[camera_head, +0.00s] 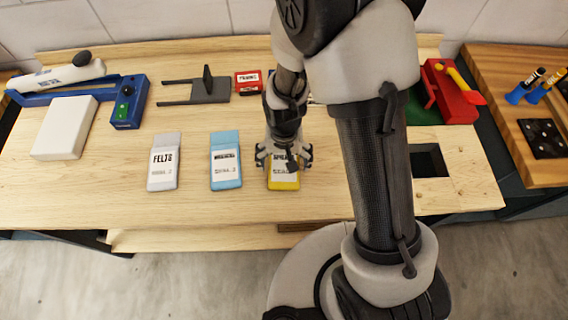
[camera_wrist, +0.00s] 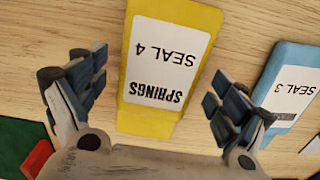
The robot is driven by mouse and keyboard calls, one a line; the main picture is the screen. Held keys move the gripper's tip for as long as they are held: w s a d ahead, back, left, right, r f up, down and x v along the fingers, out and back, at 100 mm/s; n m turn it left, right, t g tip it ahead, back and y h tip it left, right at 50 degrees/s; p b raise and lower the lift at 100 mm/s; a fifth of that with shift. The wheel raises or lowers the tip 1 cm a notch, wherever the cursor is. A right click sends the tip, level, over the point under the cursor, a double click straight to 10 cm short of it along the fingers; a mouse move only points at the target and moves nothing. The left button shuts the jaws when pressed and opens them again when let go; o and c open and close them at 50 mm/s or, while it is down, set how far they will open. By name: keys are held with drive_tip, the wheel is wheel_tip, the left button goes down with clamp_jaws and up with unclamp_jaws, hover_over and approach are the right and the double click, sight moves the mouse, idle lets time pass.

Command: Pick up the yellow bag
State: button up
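The yellow bag (camera_head: 284,184) lies flat on the wooden bench, the rightmost of a row of three bags. In the wrist view the yellow bag (camera_wrist: 165,60) shows a white label reading "SPRINGS SEAL 4". My gripper (camera_head: 284,156) is above the bag's far end and hides part of it. In the wrist view my gripper (camera_wrist: 152,92) is open, with one finger on each side of the bag's lower part. A gap shows between each finger and the bag. I cannot tell how high the fingertips are above the bench.
A blue bag (camera_head: 226,160) lies left of the yellow one, and a white bag (camera_head: 164,162) farther left. A heat sealer (camera_head: 126,102), white block (camera_head: 66,128), dark stand (camera_head: 208,90) and red box (camera_head: 248,82) stand behind. A square hole (camera_head: 428,160) is at right.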

drive_tip(key=c, duration=0.9)
drive_tip(key=shift+r, duration=0.1)
